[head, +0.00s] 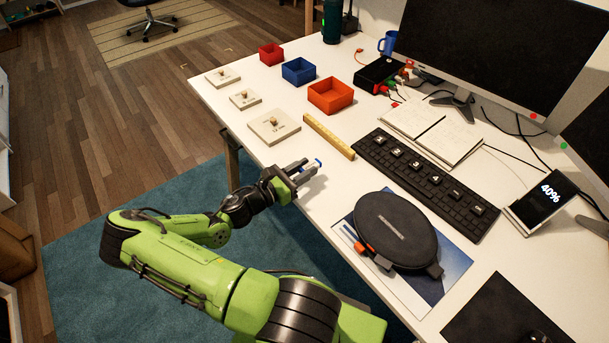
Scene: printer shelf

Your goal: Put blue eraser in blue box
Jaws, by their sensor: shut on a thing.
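My gripper (308,169) is over the near left part of the white desk, shut on a small blue and white piece, which looks like the blue eraser (318,162). The fingers cover most of it, and whether it touches the desk is hard to tell. The open blue box (298,71) stands farther back on the desk, between a small red box and a larger orange box. It looks empty. My gripper is well in front of the blue box and apart from it.
The red box (271,54) and orange box (330,96) flank the blue box. Several knobbed lids (274,127) lie along the left edge. A dark round case (395,230) sits at front right.

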